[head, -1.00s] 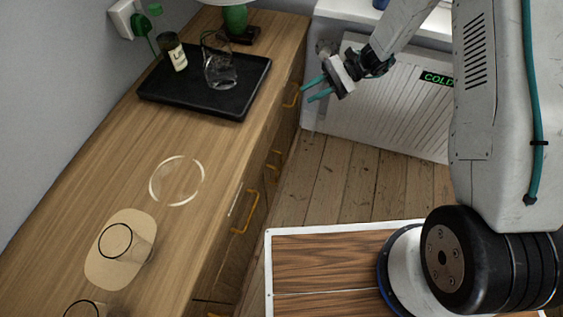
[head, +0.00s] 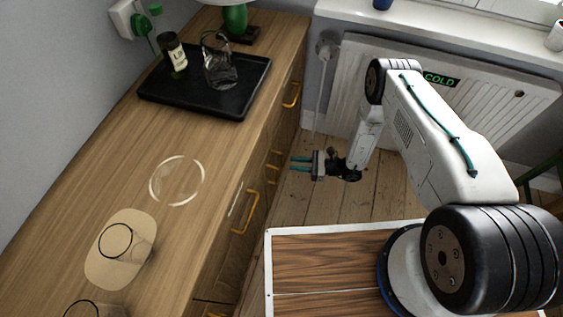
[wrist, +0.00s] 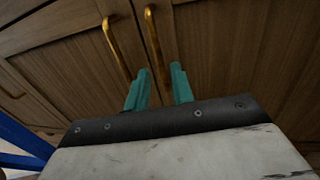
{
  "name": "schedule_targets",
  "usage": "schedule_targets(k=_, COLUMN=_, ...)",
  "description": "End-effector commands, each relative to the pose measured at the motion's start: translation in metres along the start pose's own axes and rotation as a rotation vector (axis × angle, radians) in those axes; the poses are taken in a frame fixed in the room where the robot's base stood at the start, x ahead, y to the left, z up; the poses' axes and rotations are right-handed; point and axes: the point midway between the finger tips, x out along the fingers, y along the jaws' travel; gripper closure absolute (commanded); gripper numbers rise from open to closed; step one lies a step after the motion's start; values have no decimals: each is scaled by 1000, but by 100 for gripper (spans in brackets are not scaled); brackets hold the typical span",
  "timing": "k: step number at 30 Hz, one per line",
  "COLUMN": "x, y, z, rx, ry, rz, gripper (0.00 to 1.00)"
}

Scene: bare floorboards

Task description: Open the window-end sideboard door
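The wooden sideboard (head: 130,150) runs along the left wall, its front facing right. In the wrist view two upright brass handles stand side by side at the seam between two doors: a left handle (wrist: 116,46) and a right handle (wrist: 154,42). The window-end door (wrist: 225,45) seems to be the right one there; it looks closed. In the head view part of the handle pair shows low on the front (head: 274,153). My gripper (head: 299,163) points at the front, teal fingers apart and empty. In the wrist view the right handle's lower end lies ahead between the fingertips (wrist: 158,80), apparently not gripped.
A black tray (head: 205,107) with a jar and a glass jug stands on the sideboard. A radiator marked COLD (head: 365,80) stands under the window sill. Bare floorboards (head: 335,200) lie between it and my base.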

Motion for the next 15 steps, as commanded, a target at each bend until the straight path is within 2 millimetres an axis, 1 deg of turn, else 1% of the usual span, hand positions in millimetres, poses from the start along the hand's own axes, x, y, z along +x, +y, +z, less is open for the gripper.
schedule_targets(k=1, x=10, y=1, z=0, rx=-1, ry=0, rz=5, gripper=76)
schedule_targets(k=3, x=22, y=1, z=0, rx=-1, ry=0, rz=6, gripper=76)
schedule_targets(k=9, x=50, y=1, z=0, rx=-1, ry=1, rz=5, gripper=76)
schedule_targets(k=12, x=58, y=1, z=1, rx=-1, ry=0, rz=4, gripper=76)
schedule_targets(k=15, x=62, y=0, z=1, rx=-1, ry=0, rz=2, gripper=76)
